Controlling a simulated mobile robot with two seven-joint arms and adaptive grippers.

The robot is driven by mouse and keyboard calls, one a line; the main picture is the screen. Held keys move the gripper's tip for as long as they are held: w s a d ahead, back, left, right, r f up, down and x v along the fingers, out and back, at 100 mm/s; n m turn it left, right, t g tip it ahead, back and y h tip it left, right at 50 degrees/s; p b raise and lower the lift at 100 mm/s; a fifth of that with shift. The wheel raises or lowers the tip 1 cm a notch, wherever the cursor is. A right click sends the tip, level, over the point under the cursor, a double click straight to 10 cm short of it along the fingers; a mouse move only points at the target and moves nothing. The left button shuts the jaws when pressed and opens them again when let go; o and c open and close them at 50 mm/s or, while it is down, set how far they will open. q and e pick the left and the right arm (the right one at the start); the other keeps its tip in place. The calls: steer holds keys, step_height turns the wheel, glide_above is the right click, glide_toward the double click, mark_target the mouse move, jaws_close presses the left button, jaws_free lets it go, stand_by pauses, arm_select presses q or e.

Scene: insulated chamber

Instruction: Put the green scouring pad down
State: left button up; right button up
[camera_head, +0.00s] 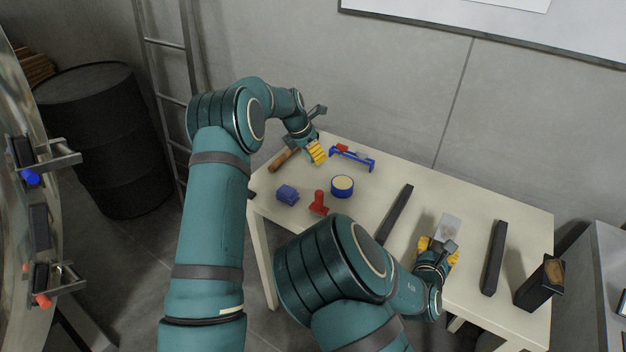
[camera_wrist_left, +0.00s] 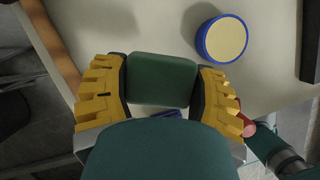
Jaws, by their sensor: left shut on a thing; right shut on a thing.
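The green scouring pad (camera_wrist_left: 162,78) is a rounded green block between the yellow fingers of my left gripper (camera_wrist_left: 163,88) in the left wrist view. My left gripper (camera_head: 316,152) is shut on it over the back left of the white table (camera_head: 375,178). A shadow on the table lies apart from the pad, so the pad appears held above the surface. In the head view the pad is hidden by the fingers. My right gripper (camera_head: 438,250) is shut on a light grey flat piece (camera_head: 449,227) at the table's right half.
Near the left gripper are a brown bar (camera_head: 282,159), a blue rack (camera_head: 353,159), a blue-rimmed round tin (camera_head: 343,187), a blue block (camera_head: 287,194) and a red pipe-like piece (camera_head: 319,203). Black bars (camera_head: 396,212) (camera_head: 494,258) and a black box (camera_head: 540,282) lie to the right.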

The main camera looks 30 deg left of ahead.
mark_target(310, 177)
arm_select(q)
steer(key=n, duration=0.1)
steer(key=n+y, duration=0.1)
steer(key=shift+s+a+r+n, duration=0.1)
steer(key=shift+r+n, duration=0.05)
steer(key=shift+n, duration=0.15)
steer(key=shift+s+a+r+n+y, duration=0.1)
steer(key=shift+a+r+n+y, duration=0.15)
steer(key=shift+n, duration=0.35)
steer(key=shift+s+a+r+n+y, duration=0.1)
steer(key=shift+a+n+y, duration=0.2)
steer(key=shift+n, duration=0.3)
steer(key=shift+f, duration=0.35)
step_height(310, 177, down, 9)
steer(key=shift+a+f, duration=0.1)
steer(key=shift+f, duration=0.1)
steer(key=o, duration=1.1)
